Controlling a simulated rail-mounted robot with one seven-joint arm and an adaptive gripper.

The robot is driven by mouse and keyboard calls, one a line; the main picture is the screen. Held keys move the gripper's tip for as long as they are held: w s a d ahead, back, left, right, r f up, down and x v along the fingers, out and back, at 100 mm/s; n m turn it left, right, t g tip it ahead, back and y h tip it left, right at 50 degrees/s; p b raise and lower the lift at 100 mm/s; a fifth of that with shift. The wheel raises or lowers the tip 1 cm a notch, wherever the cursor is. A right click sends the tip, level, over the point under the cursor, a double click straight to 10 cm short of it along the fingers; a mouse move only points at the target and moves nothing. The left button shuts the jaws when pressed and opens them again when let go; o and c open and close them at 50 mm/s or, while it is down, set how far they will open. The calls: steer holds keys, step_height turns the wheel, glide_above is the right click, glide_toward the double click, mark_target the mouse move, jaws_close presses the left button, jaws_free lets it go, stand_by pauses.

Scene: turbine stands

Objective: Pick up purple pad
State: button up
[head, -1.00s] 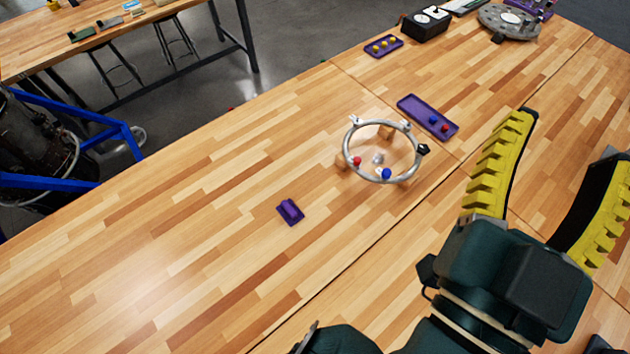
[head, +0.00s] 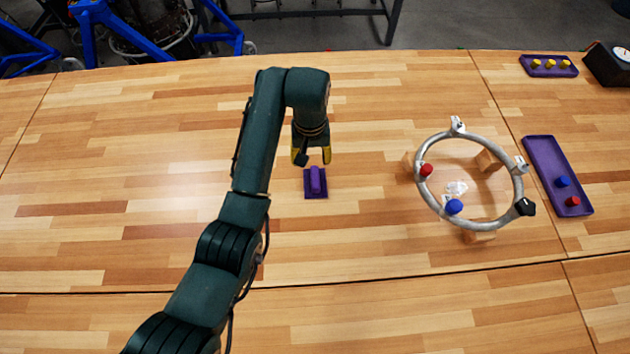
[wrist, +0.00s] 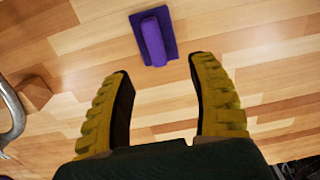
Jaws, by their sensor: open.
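The purple pad (head: 309,190) lies flat on the wooden table, with a raised purple ridge along its middle. My gripper (head: 311,160) is open and empty, pointing down above the table at the pad's far edge in the head view. In the wrist view the pad (wrist: 168,31) is at the top centre, past the tips of the two yellow fingers (wrist: 163,68). The fingers are spread apart and do not touch the pad. The gap between them shows only bare table.
A metal ring (head: 436,203) on wooden blocks stands to the right, with a red and a blue piece at it. Purple trays with small pegs lie farther right, one long (head: 548,165) and one at the back (head: 526,67). Table left of my arm is clear.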

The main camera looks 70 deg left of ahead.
mark_target(315, 177)
step_height(315, 177, down, 8)
steer(key=shift+w+f, duration=0.1)
steer(key=shift+f, duration=0.1)
steer(key=shift+w+a+f+b, duration=0.1)
steer(key=shift+w+f+b, duration=0.15)
steer(key=shift+f, duration=1.05)
steer(key=shift+w+a+f+b, duration=0.1)
steer(key=shift+w+f+b, duration=0.1)
steer(key=shift+f, duration=1.05)
jaws_close()
